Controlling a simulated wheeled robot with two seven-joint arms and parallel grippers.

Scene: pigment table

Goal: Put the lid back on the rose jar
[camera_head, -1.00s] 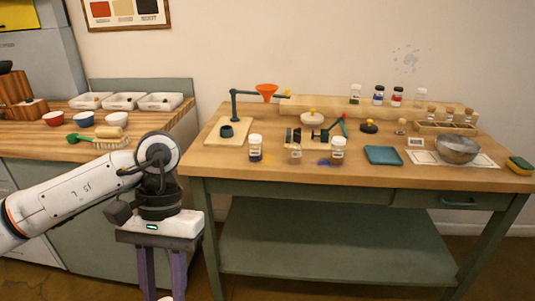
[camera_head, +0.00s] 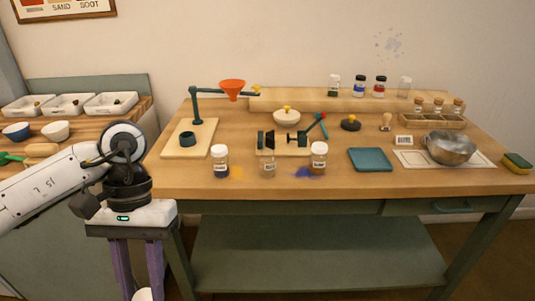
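Three jars stand along the front of the table, their labels too small to read. The middle jar (camera_head: 268,163) is clear, shows no white lid, and may be the rose jar. The left jar (camera_head: 220,161) and right jar (camera_head: 318,158) have white lids. I cannot pick out a loose jar lid for certain. My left gripper (camera_head: 134,285) hangs left of the table's front, its purple fingers apart, pointing down, tips near the lower picture edge. A small white round thing (camera_head: 143,295) shows low between them; I cannot tell what it is. My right gripper is out of view.
Behind the jars are a small vise-like tool (camera_head: 284,141), a white dish with a yellow knob (camera_head: 286,115) and a black yellow-knobbed disc (camera_head: 350,124). A funnel stand (camera_head: 195,108) is left; a blue tray (camera_head: 370,159) and metal bowl (camera_head: 450,148) are right. Several jars stand on the back ledge.

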